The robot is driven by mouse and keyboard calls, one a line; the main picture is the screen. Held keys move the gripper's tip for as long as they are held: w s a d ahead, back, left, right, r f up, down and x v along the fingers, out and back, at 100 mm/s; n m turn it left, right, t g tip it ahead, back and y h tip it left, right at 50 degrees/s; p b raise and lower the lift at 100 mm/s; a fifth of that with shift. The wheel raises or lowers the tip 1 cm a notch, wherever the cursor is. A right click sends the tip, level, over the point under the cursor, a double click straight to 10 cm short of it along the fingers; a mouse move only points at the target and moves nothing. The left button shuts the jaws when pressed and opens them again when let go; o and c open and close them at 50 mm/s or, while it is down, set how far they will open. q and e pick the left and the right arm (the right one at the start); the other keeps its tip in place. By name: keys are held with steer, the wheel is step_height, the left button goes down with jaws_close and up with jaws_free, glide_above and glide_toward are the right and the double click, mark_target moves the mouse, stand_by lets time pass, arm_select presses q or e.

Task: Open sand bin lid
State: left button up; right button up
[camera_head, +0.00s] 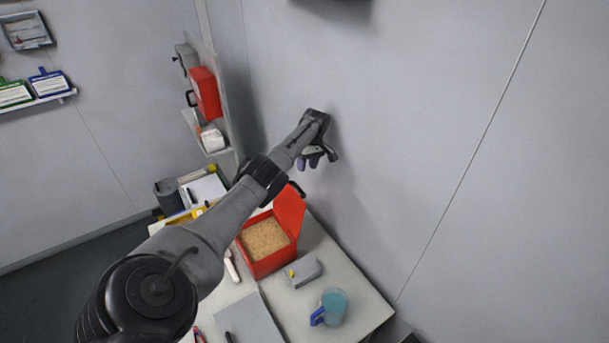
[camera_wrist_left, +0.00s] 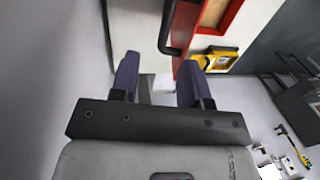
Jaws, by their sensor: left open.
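The red sand bin (camera_head: 268,262) stands on the table with pale brown sand showing inside. Its red lid (camera_head: 290,212) stands raised at the back right side, with a dark handle (camera_head: 297,188) at its upper edge. In the left wrist view, the bin's red rim (camera_wrist_left: 232,10) and sand are at the top, with the black handle (camera_wrist_left: 180,25) nearer the fingers. My left gripper (camera_head: 316,158) is above and behind the lid, close to the grey wall. Its purple fingers (camera_wrist_left: 158,78) are apart with nothing gripped between them. My right gripper is not in view.
The table (camera_head: 366,303) also holds a small grey box (camera_head: 305,271), a blue-handled mug (camera_head: 334,306) and a grey flat panel (camera_head: 250,322). A red cabinet (camera_head: 206,93) hangs on the left panel. The grey wall is close beside my left gripper.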

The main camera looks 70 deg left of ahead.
arm_select(q)
steer(key=shift+w+r, duration=0.15)
steer(key=shift+r, duration=0.55)
steer(key=shift+w+r, duration=0.15)
steer(key=shift+r, duration=0.55)
